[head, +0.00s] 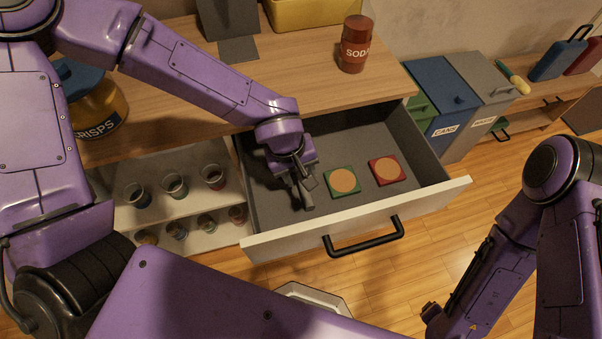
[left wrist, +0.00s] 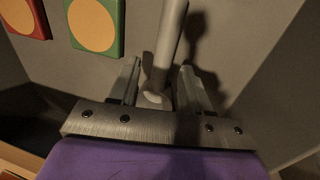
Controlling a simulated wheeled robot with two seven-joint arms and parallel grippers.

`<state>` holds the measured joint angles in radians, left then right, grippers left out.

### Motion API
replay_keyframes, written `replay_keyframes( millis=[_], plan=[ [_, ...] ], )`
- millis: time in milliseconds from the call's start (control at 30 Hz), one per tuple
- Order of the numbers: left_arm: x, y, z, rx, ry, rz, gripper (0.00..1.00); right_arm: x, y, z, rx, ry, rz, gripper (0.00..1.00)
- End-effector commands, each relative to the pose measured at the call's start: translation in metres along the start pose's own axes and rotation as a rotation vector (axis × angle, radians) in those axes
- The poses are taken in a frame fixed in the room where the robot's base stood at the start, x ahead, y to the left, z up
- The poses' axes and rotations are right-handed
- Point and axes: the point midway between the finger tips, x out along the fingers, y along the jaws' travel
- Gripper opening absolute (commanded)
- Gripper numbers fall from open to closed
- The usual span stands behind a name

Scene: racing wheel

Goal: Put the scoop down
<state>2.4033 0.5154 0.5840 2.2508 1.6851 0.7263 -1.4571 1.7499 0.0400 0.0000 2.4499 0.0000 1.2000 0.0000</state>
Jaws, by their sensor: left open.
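The grey scoop (left wrist: 170,40) shows in the left wrist view as a rod-like handle over the grey drawer floor. My left gripper (left wrist: 159,68) is open, with one finger on each side of the handle and a gap on both sides. In the head view the left gripper (head: 305,190) reaches down into the open drawer (head: 350,227) at its left side. It hides most of the scoop there. My right arm is at the lower right, outside the drawer; its gripper (head: 432,312) is small and dark, and its jaws cannot be made out.
A green coaster (head: 343,181) and a red coaster (head: 386,170) lie in the drawer, right of the left gripper. A soda can (head: 355,45) stands on the counter. Cups line the shelves at left. Bins (head: 440,95) stand right of the drawer.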

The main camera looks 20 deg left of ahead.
Motion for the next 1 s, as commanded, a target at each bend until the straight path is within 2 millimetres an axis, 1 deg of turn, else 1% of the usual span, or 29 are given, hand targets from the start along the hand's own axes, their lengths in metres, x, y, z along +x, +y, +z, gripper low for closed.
replay_keyframes(
  millis=[33,200,300,400,533,1000],
  plan=[
    [-0.018,0.002,0.0,-0.003,0.0,0.006,0.48,-0.008,0.001,-0.003,0.0,0.0,0.0,0.69],
    [-0.064,0.002,0.0,-0.002,0.001,0.007,0.48,-0.02,0.002,-0.008,0.0,0.0,0.0,0.69],
    [-0.084,0.002,0.0,-0.001,0.001,0.005,0.48,-0.024,0.002,-0.01,0.0,0.0,0.0,0.69],
    [-0.097,0.001,0.0,-0.001,0.0,0.002,0.48,-0.026,0.002,-0.011,0.0,0.0,0.0,0.69],
    [-0.104,0.0,0.0,0.0,0.0,0.001,0.48,-0.026,0.002,-0.011,0.0,0.0,0.0,0.69],
    [-0.103,0.0,0.0,0.0,0.0,0.0,0.48,-0.026,0.002,-0.011,0.0,0.0,0.0,0.69]
  ],
)
